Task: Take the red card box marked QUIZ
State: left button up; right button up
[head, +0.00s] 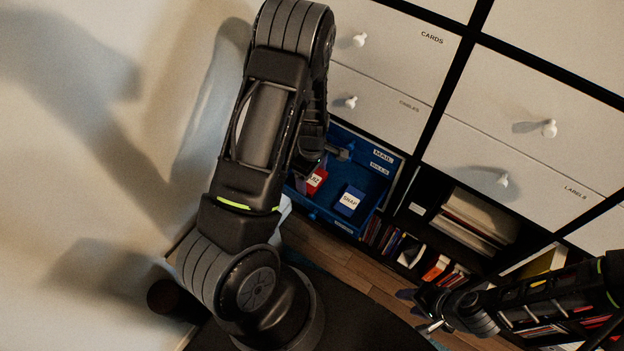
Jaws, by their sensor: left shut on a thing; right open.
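The red card box (315,183) with a white label stands in an open blue drawer (368,163) low in the shelf unit. Only the end of its lettering shows; the rest is hidden behind my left arm. My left gripper (318,169) reaches down into the drawer and is shut on the red box, with its fingers mostly hidden. A blue card box (349,201) labelled SNAP lies to the right of the red box, apart from it. My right gripper (432,312) is open and empty at the lower right, in front of the lower shelf.
White drawers with round knobs (549,128) are above and to the right, marked CARDS, CABLES and LABELS. Books and papers (478,222) fill the open lower shelves. A bare wall (90,130) is at left. Wooden floor (345,268) shows below the drawer.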

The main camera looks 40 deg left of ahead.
aim_at(312, 179)
pick_arm(q)
jog(key=shift+r, duration=0.1)
notch_tip(312, 179, up, 10)
jog(key=p, duration=0.1)
dwell(0.4)
dwell(0.5)
